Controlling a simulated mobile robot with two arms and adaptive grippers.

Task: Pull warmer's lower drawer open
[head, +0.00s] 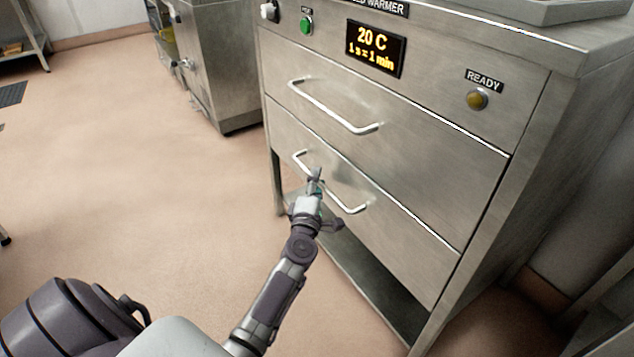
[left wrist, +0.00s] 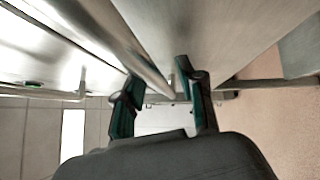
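The warmer (head: 440,75) is a steel cabinet with two drawers. Its lower drawer (head: 400,222) looks shut, its front in line with the upper drawer (head: 430,135). The lower drawer's bar handle (head: 347,204) runs across its front. My left gripper (head: 315,178) is at the middle of this handle and hides part of it. In the left wrist view, my left gripper's fingers (left wrist: 158,93) are apart, and a metal bar (left wrist: 135,50) runs down towards the gap between them. Whether they touch it is unclear. My right gripper is out of view.
The upper drawer's handle (head: 335,108) is just above my left gripper. An open lower shelf (head: 375,275) lies under the drawers. Another steel unit (head: 215,65) stands at the back left. The floor (head: 130,170) left of the warmer is clear.

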